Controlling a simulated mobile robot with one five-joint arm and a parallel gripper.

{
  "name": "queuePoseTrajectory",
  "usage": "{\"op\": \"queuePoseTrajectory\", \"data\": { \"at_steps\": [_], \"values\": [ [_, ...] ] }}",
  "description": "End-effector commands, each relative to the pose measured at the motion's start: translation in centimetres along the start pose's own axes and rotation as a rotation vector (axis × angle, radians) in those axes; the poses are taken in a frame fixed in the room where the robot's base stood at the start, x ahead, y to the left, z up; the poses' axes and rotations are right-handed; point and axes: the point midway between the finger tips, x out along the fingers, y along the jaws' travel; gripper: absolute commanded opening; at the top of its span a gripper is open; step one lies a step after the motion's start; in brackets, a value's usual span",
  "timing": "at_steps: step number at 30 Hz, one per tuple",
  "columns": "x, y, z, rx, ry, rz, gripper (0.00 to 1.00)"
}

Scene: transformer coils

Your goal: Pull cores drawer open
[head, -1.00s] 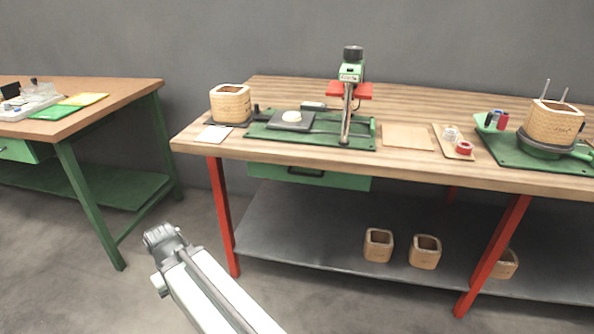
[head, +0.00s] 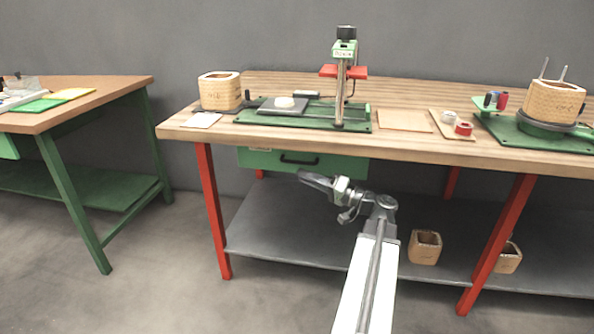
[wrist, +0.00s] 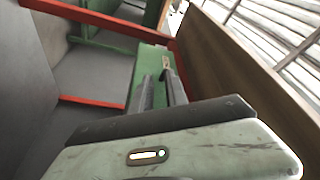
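A green drawer (head: 268,160) with a black bar handle (head: 300,159) sits under the wooden bench top, and its front looks closed. Its green front (wrist: 150,65) also shows in the wrist view, with a small label near the top. My gripper (head: 303,175) is just below and in front of the handle in the head view. In the wrist view its two dark fingers (wrist: 160,92) point toward the drawer front with a gap between them, and nothing is seen held.
The wooden bench top (head: 420,148) overhangs the drawer. A red leg (head: 212,210) stands left of it. A green-legged table (head: 70,200) stands at left. The floor in front is clear.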

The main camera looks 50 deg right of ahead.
Motion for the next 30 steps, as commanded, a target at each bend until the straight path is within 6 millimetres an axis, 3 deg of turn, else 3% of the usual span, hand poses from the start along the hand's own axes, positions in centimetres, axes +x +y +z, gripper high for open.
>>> {"op": "queuePoseTrajectory", "data": {
  "at_steps": [1, 3, 8, 21, 30],
  "values": [
    [-1.4, -0.1, -1.1, -0.008, 0.039, -0.013, 0.20],
    [-2.3, -0.4, -2.0, -0.017, 0.069, -0.026, 0.20],
    [-2.3, -0.7, -2.4, -0.019, 0.079, -0.032, 0.20],
    [4.6, -0.9, -2.9, -0.017, 0.075, -0.031, 0.20],
    [5.3, -0.8, -2.9, -0.017, 0.077, -0.030, 0.20]
  ]
}}
